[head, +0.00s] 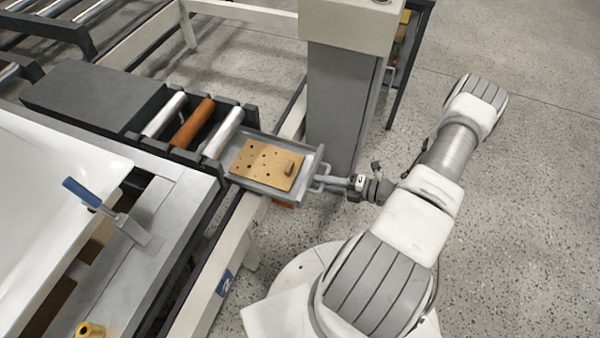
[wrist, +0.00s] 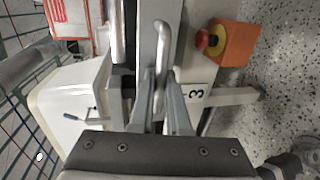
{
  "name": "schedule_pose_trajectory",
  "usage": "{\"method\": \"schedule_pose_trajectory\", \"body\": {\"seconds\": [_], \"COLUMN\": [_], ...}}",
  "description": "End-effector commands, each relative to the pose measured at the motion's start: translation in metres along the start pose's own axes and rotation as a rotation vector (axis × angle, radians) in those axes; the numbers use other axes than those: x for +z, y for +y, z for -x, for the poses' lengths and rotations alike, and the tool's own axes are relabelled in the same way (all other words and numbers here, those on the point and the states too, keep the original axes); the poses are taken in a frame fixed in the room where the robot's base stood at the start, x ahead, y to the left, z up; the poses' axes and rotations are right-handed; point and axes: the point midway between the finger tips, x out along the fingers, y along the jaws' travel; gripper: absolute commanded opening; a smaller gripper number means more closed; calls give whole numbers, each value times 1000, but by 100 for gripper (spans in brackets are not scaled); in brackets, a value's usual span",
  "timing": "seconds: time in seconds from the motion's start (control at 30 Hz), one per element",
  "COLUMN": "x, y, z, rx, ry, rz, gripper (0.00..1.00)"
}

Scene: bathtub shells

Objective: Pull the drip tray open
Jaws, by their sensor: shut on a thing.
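The drip tray (head: 314,160) is a shallow grey metal tray sticking out to the right from the end of the roller section, its inside open to view. The tray's far left end is hidden by the rollers.
A grey column (head: 343,100) stands just behind the tray. An orange box with a red button (wrist: 228,43) is right of the handle in the wrist view. A white bathtub shell (head: 50,180) with a blue-handled scraper (head: 118,220) lies left.

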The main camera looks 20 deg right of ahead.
Motion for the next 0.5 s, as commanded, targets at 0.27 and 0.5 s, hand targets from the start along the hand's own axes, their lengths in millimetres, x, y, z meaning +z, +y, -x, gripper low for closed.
{"method": "schedule_pose_trajectory", "body": {"seconds": [0.27, 0.5], "x": [0, 0], "y": [-11, -14], "z": [47, 64], "rx": [0, 1], "ry": [1, 2], "rz": [0, 1], "gripper": [0, 0]}}
